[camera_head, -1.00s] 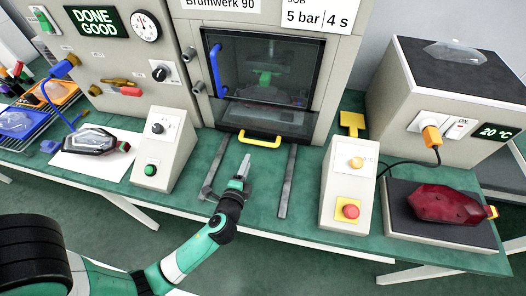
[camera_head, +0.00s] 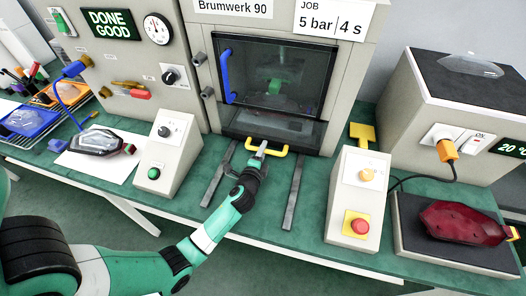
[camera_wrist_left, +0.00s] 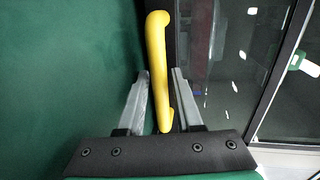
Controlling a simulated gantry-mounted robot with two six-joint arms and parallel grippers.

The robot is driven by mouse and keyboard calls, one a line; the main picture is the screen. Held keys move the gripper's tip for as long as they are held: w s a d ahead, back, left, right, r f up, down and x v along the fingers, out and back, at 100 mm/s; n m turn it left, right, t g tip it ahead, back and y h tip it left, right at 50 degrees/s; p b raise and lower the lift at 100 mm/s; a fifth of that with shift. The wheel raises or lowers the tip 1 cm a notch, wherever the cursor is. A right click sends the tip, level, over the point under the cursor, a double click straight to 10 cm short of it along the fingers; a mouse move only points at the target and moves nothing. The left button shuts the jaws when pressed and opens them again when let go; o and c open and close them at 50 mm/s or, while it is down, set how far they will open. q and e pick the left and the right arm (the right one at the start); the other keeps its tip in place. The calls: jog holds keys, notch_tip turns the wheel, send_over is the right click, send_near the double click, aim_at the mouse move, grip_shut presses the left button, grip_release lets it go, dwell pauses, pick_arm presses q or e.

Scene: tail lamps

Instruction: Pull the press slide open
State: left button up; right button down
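The press slide's yellow handle (camera_head: 277,151) sticks out at the foot of the press, below the dark glass window (camera_head: 268,78). My left gripper (camera_head: 260,148) is at the left part of this handle. In the left wrist view, the yellow handle (camera_wrist_left: 158,70) runs between the two grey fingers of my left gripper (camera_wrist_left: 158,100). The fingers stand apart, with a gap visible on the left side of the handle. The slide is in, and two grey rails (camera_head: 293,192) lie bare on the table in front of it. My right gripper is not in view.
A control box with a green button (camera_head: 154,173) stands left of the rails. Another with a red button (camera_head: 360,226) stands right. A red lamp lens (camera_head: 457,220) lies on a dark pad at the right. A clear lamp (camera_head: 97,142) lies on white paper at the left.

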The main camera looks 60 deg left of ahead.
pick_arm(q)
grip_shut()
dwell(1.3)
